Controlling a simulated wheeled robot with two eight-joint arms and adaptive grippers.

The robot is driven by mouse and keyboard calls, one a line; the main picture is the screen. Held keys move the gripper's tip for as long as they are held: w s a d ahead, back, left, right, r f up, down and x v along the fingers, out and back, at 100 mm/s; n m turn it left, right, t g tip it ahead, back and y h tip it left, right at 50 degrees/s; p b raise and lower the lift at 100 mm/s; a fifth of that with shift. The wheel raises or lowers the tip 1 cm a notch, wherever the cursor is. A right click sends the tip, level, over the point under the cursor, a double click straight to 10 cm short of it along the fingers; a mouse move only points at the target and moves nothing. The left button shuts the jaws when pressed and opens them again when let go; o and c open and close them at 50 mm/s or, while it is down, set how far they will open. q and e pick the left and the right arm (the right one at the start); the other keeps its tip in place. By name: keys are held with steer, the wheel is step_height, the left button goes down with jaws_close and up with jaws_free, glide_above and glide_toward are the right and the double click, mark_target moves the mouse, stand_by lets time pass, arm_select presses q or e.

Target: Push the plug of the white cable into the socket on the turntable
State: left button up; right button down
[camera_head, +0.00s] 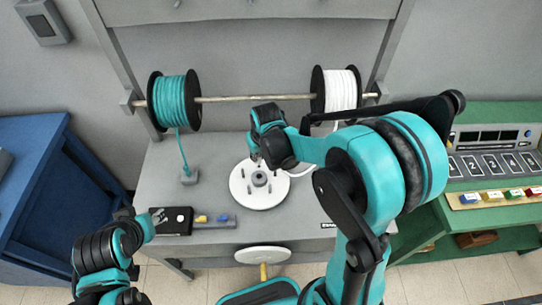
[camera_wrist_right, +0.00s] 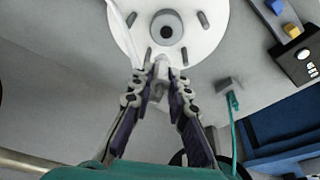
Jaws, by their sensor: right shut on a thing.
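The white round turntable (camera_head: 250,200) lies on the grey bench; it also fills the top of the right wrist view (camera_wrist_right: 205,45). My right gripper (camera_head: 256,160) is over the turntable's back edge. In the wrist view its fingers (camera_wrist_right: 160,78) are closed on a small pale plug (camera_wrist_right: 158,88) at the near rim. Whether the plug touches or enters a socket is unclear. The white cable (camera_wrist_right: 120,18) runs at upper left. My left gripper (camera_head: 128,217) is at lower left, its jaws unclear.
A teal spool (camera_head: 174,100) and a white spool (camera_head: 341,88) hang on a rod behind. A teal cable runs to a grey block (camera_head: 188,177). A green console (camera_head: 490,150) stands right.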

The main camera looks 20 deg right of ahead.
mark_target(259, 162)
steer(key=shift+a, duration=0.2)
steer(key=shift+d+f+b, duration=0.1)
steer(key=shift+f+b, duration=0.6)
steer(key=shift+f, duration=0.1)
step_height(259, 162, down, 3)
steer(key=b, duration=0.2)
steer(key=shift+f+b, duration=0.2)
steer(key=shift+b, duration=0.1)
steer(key=shift+r, duration=0.25)
steer(key=shift+f, duration=0.1)
steer(key=shift+f+b, duration=0.75)
steer(key=shift+f, duration=0.25)
steer(key=shift+f+b, duration=0.9)
steer(key=shift+f, duration=0.15)
